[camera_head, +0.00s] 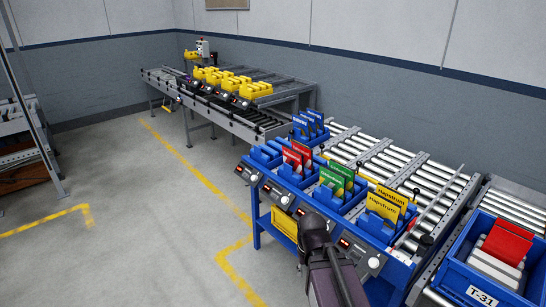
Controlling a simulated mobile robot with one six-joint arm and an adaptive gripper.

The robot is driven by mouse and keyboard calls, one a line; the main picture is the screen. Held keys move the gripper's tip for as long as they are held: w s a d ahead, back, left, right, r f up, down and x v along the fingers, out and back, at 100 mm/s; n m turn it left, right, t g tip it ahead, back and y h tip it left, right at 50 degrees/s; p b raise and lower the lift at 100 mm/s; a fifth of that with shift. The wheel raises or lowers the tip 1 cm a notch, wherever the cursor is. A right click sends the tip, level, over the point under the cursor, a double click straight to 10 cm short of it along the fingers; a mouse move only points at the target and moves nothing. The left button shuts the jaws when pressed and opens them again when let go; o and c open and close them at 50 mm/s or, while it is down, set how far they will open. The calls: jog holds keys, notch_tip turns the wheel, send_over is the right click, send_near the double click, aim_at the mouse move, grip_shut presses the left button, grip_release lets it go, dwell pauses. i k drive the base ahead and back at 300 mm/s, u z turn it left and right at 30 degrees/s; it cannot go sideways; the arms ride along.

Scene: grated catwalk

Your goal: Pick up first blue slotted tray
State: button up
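Several blue slotted trays sit in a row on a blue workstation at centre right. The farthest tray (262,154) is near the left end, with blue cards (311,121) behind it. Other trays hold red cards (297,154), green cards (336,180) and yellow cards (385,204) marked "Hapstrum". I cannot tell which tray is the first. My dark arm rises from the bottom centre in front of the workstation, and its upper joint is near the workstation's front edge. I cannot make out my gripper's fingers, and no tray is seen held.
Grey roller conveyors (432,172) run behind the workstation. A blue bin (468,279) labelled T-31 holds red and white items at lower right. Yellow trays (253,90) stand on a far conveyor. Grey floor (130,215) with yellow lines is clear at left.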

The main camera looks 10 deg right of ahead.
aim_at(271, 156)
jog(key=u, duration=1.5)
jog(key=i, duration=2.6)
jog(key=z, duration=0.05)
